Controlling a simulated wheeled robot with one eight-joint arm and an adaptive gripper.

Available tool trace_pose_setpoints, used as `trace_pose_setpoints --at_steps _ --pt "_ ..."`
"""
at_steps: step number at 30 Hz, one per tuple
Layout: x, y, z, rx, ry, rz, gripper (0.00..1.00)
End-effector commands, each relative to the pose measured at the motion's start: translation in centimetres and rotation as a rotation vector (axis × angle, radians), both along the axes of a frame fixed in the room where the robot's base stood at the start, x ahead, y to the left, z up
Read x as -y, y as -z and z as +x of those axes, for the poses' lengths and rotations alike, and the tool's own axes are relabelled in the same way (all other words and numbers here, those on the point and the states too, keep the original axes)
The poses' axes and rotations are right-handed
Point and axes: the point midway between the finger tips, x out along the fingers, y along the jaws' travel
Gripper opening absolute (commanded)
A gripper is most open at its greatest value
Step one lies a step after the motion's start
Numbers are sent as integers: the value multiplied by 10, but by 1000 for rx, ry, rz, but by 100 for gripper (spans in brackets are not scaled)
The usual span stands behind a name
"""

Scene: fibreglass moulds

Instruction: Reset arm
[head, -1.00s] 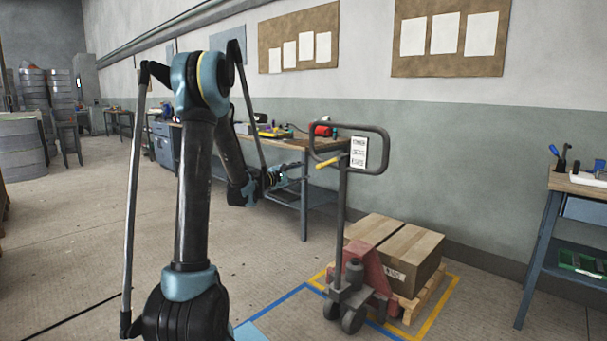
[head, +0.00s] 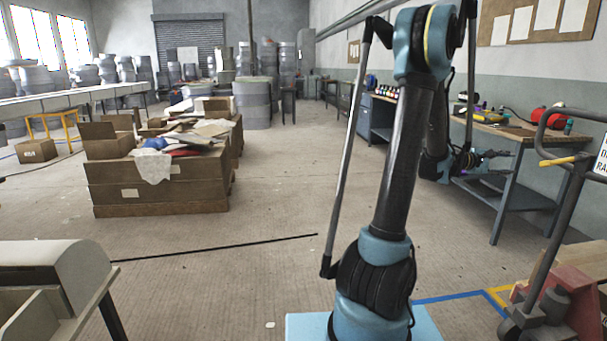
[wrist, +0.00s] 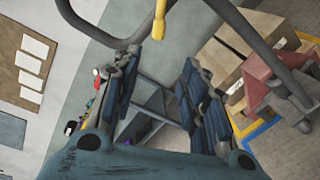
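My gripper (head: 494,163) is at the end of my folded arm, in front of the workbench (head: 520,135) at the right of the head view. In the wrist view my gripper (wrist: 160,68) has its two dark blue padded fingers spread apart. Only background shows between them, so it is open and empty. The pallet truck's handle crosses the top of the wrist view, beyond the fingers.
A pallet truck (head: 560,308) stands close on the right. The wrist view shows cardboard boxes (wrist: 240,58) beside it. A brown crate (head: 160,193) heaped with material stands on the left. A pale bench (head: 75,262) is at front left.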

Motion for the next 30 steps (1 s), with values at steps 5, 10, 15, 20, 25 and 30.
trace_pose_setpoints --at_steps 5,10,15,20,25,30 --pt "-57 -4 2 120 -14 115 40" --pt "-110 0 -2 223 -19 235 40" --pt "-164 8 -9 311 -20 362 40" --pt "-216 20 -20 379 -15 489 40" --pt "-272 36 -36 436 -6 629 40" --pt "-327 56 -56 476 9 773 40"
